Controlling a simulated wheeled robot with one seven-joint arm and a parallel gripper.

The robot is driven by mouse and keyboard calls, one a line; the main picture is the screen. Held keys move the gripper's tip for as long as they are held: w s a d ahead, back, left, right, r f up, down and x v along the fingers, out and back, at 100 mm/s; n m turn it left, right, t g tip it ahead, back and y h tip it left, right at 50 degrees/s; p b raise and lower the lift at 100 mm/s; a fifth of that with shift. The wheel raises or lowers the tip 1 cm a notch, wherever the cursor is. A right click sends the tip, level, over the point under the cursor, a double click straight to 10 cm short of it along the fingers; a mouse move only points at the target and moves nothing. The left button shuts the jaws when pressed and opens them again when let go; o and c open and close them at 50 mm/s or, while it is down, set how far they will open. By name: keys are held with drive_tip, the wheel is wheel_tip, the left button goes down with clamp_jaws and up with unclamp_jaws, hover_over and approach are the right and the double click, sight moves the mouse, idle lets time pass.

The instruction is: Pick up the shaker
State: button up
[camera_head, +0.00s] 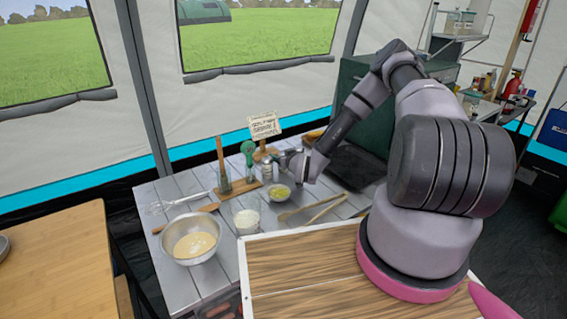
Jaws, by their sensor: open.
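A small silver-topped container that looks like the shaker (267,172) stands upright on the grey slatted table, towards its back. My gripper (281,158) is at the end of my arm, just right of the shaker's top and close to it. The gripper is open. It is small in this view, and I cannot tell whether a finger touches the shaker or whether the shaker stands between the fingers.
A bowl of greenish food (279,192) stands just in front of the shaker. A green-handled tool (248,153) and a wooden-handled tool (221,160) stand to its left. A sign (264,126) is behind. A batter bowl (187,246) and wooden utensils (318,208) lie nearer.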

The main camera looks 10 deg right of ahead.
drive_tip(key=shift+w, duration=0.15)
clamp_jaws()
drive_tip(key=shift+r, duration=0.1)
